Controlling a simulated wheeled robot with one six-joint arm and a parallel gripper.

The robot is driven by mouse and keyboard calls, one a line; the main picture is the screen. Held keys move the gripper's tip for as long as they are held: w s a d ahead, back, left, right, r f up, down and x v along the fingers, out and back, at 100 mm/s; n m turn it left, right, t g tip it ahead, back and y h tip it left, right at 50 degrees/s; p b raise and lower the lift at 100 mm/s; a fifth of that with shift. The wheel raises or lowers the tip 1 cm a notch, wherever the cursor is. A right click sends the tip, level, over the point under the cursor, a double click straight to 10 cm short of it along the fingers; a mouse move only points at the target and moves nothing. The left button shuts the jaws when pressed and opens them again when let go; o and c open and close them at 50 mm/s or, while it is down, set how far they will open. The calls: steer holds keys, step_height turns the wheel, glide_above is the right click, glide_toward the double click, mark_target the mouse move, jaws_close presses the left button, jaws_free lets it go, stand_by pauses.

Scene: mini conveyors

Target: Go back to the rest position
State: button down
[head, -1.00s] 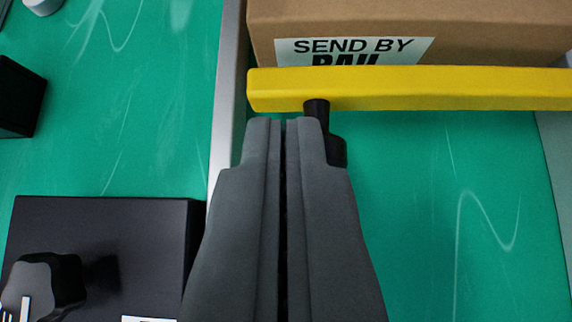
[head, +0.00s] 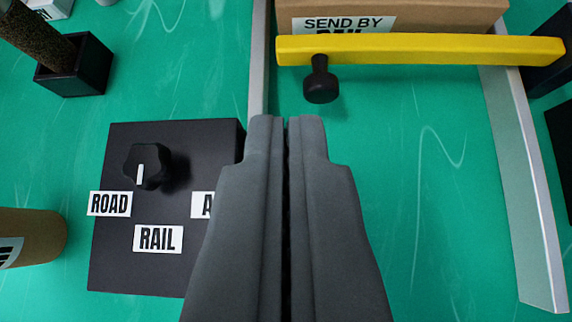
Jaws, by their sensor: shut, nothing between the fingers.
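My gripper (head: 287,122) is shut and empty in the lower middle of the head view. Its tips are below and apart from the yellow bar (head: 430,50), which lies across the lane. A black knob (head: 320,82) sticks out from the bar near its left end. Behind the bar stands a brown cardboard box (head: 430,14) with a label reading SEND BY; the lower line is partly hidden by the bar.
Left of my gripper is a black box (head: 115,255) with a dial (head: 147,167) and labels ROAD, RAIL and one partly hidden. Grey rails (head: 530,200) edge the green lane. A black holder (head: 80,68) stands upper left, a brown cylinder (head: 35,236) lower left.

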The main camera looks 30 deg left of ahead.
steer(key=s+d+r+m+t+h, duration=0.1)
steer(key=s+d+r, duration=0.3)
steer(key=s, duration=0.4)
steer(key=s+d+r+m+t+h, duration=0.1)
steer(key=s+d+r+t, duration=0.3)
steer(key=s+d, duration=0.3)
steer(key=s+d+r+m+t+h, duration=0.1)
steer(key=s+d+r, duration=0.3)
steer(key=s, duration=0.4)
steer(key=shift+s+d+r+t+h, duration=0.2)
steer(key=shift+s+d+t+h, duration=0.1)
steer(key=shift+d+t, duration=0.5)
